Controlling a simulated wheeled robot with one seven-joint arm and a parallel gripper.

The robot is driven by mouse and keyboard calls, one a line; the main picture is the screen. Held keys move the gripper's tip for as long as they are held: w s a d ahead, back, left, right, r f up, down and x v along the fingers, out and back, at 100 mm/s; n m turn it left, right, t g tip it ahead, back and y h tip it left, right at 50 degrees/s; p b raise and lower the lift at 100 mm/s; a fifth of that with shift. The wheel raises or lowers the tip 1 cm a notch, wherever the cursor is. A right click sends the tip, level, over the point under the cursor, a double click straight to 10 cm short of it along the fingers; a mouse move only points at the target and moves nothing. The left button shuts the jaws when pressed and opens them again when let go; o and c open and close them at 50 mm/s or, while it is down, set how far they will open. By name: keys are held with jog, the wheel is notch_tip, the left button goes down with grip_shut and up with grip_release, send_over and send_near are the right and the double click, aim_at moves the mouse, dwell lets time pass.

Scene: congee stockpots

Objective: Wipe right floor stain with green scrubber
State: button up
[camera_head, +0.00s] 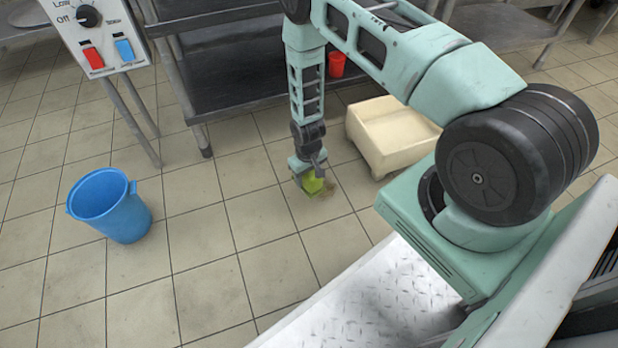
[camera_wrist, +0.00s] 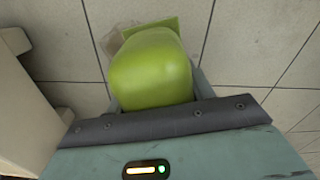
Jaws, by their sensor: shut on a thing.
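The green scrubber (camera_head: 313,184) is in my gripper (camera_head: 312,170), low over the tiled floor in the head view. In the wrist view the scrubber's rounded green body (camera_wrist: 151,68) fills the space in front of my gripper, with a flat green pad edge (camera_wrist: 160,27) beyond it. My gripper is shut on the scrubber. A brownish floor stain (camera_head: 327,190) shows right at the scrubber, partly hidden by it. In the wrist view a pale brown patch (camera_wrist: 112,40) shows beside the pad. I cannot tell whether the pad touches the floor.
A cream bin (camera_head: 385,135) stands close to the right of the scrubber. A blue bucket (camera_head: 112,205) stands on the left. A dark metal shelf rack (camera_head: 235,90) with a red cup (camera_head: 336,64) is behind. Tiles between bucket and scrubber are clear.

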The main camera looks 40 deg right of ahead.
jog(key=shift+r+p, duration=0.8)
jog(key=shift+r, duration=0.5)
